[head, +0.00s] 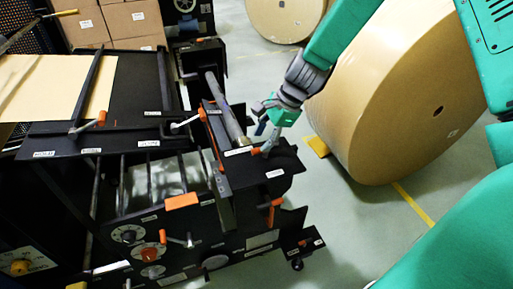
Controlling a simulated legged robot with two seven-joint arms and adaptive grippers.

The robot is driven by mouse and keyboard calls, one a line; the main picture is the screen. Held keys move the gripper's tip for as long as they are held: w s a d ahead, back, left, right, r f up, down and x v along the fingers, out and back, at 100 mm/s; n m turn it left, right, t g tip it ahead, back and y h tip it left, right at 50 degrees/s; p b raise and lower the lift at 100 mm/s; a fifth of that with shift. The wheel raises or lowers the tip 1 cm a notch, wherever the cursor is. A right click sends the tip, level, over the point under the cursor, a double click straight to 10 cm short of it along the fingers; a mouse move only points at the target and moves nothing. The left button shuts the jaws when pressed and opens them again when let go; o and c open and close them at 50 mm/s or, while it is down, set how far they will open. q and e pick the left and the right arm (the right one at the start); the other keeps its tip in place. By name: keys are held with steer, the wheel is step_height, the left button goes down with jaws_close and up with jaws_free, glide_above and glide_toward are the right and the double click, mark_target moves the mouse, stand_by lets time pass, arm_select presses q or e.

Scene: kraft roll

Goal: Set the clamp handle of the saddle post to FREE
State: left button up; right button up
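A black machine with a grey metal bar (225,108) stands left of centre; I cannot tell for sure which part is the saddle post. A small orange handle end (256,152) sits on its black top at the right end, below the bar, and is probably the clamp handle. Its setting is too small to read. My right gripper (264,141) comes down from the upper right over this end. Its fingers look apart, with one tip close beside the orange handle; I cannot tell whether they touch. My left gripper is not in view.
A large kraft roll (385,110) stands right of my gripper, another (285,15) behind. Boxes (130,20) are stacked at upper left. Floor (345,225) is clear at lower right.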

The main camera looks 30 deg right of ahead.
mark_target(257, 149)
steer(key=x, duration=0.3)
steer(key=shift+d+f, duration=0.2)
steer(key=shift+f, duration=0.15)
steer(key=shift+w+d+f, duration=0.1)
steer(key=shift+d+f, duration=0.35)
steer(key=shift+d, duration=0.2)
steer(key=shift+a, duration=0.2)
steer(key=shift+c, duration=0.5)
steer(key=shift+a+r, duration=0.1)
steer(key=shift+a, duration=0.2)
steer(key=c, duration=0.7)
steer(key=shift+a+r, duration=0.1)
steer(key=shift+a, duration=0.2)
jaws_close()
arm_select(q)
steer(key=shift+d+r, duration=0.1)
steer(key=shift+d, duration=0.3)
arm_select(e)
steer(key=shift+d, duration=0.35)
